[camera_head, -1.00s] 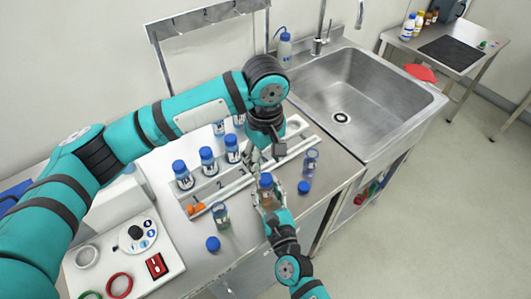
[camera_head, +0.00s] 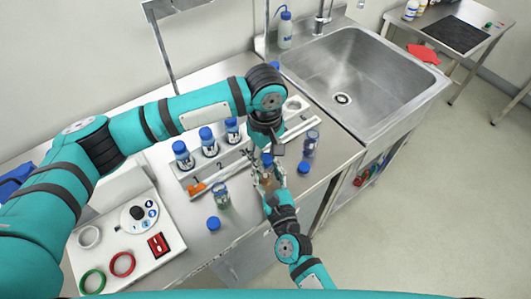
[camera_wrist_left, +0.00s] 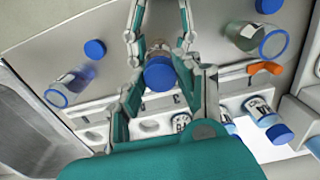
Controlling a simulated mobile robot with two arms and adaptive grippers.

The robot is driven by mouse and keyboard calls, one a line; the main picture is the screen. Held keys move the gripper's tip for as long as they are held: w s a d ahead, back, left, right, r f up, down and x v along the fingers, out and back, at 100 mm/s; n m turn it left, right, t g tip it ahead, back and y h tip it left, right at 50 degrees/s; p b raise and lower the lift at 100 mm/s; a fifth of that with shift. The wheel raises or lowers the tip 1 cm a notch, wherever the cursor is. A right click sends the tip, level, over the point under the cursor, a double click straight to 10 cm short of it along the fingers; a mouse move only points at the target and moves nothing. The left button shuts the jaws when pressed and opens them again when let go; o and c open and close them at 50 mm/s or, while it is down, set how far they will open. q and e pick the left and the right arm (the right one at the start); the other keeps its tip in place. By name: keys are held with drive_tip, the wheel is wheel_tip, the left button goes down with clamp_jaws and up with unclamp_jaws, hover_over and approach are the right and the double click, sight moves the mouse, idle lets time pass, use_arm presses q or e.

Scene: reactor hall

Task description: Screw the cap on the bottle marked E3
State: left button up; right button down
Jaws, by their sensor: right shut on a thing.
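A bottle with brownish contents (camera_head: 266,181) stands upright in my right gripper (camera_head: 268,176), which is shut on it above the bench front. A blue cap (camera_head: 267,158) sits at its mouth; it also shows in the left wrist view (camera_wrist_left: 160,74). How tightly the cap sits cannot be told. My left gripper (camera_head: 267,148) points down from above, its fingers apart on either side of the cap in the left wrist view, with gaps showing. No marking on the held bottle can be read; fingers hide most of it.
Uncapped bottles stand left (camera_head: 221,195) and right (camera_head: 311,143), with loose blue caps near them (camera_head: 213,223) (camera_head: 303,168). A white rack (camera_head: 196,183) with capped bottles and an orange item is behind. A control box (camera_head: 128,240) is left, a sink (camera_head: 345,85) right.

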use_arm(q)
clamp_jaws()
drive_tip(key=m, duration=1.1)
drive_tip(key=shift+m, duration=0.4)
drive_tip(key=m, duration=0.4)
drive_tip(key=shift+m, duration=0.3)
drive_tip(key=m, duration=1.3)
drive_tip(key=shift+f+m, duration=0.1)
drive_tip(key=shift+m, duration=0.3)
drive_tip(key=m, duration=0.4)
drive_tip(key=o, duration=0.7)
unclamp_jaws()
